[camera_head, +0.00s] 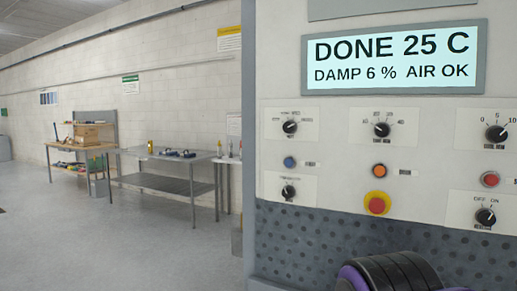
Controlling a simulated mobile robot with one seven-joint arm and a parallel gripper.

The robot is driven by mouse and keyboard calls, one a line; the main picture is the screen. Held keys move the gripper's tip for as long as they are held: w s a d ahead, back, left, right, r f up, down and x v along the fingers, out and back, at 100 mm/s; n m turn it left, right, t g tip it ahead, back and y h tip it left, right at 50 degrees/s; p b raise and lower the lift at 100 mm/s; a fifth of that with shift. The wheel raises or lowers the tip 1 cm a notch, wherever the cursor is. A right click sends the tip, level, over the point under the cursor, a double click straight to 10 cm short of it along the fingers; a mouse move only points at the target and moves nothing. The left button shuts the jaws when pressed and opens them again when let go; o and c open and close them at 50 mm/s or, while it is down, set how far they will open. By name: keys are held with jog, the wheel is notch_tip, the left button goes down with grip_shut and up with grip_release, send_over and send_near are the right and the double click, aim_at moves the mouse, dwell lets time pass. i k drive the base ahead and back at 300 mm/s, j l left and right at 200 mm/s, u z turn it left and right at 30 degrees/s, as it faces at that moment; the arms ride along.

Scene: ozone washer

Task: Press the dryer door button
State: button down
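The control panel (340,135) fills the right side of the view. It carries a blue button (290,162) on the left, an orange button (379,170) in the middle and a red button (490,179) at the right. A red mushroom button on a yellow base (377,203) sits below the orange one. The small labels beside the buttons are too small to read, so I cannot tell which is the door button. The display (394,58) reads "DONE 25 C, DAMP 6 %, AIR OK". My gripper is not in view.
Several black knobs (382,130) surround the buttons. A dark and purple rounded part, apparently of my arm, stands before the panel's lower edge. At left, a metal table (168,181) and a shelf bench with boxes (87,134) line the wall. The floor (125,235) is clear.

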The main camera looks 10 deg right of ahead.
aim_at(379, 170)
jog(key=l+z, duration=0.15)
jog(key=z, duration=0.2)
jog(key=l+z, duration=0.1)
jog(key=z, duration=0.25)
